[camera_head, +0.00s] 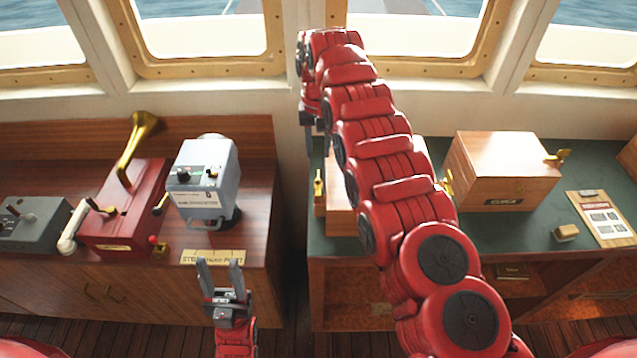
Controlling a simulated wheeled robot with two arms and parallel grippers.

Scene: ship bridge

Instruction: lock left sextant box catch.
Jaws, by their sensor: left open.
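A closed wooden box (501,181) with a dark label stands on the green-topped counter at the right. It has a brass catch (447,184) on its left side and another brass catch (558,157) on its right. A second wooden box (340,212) is mostly hidden behind my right arm; a brass catch (318,187) shows at its left side. I cannot read which is the sextant box. My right gripper (314,120) hangs above the second box's left end; its fingers are partly hidden. My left gripper (220,268) is open and empty, in front of the left counter.
The left counter holds a grey-blue instrument (206,170), a red box (125,220) with a brass horn (138,146), and a grey control box (32,224). A clipboard (602,217) and small block (566,233) lie at right. A gap separates the counters.

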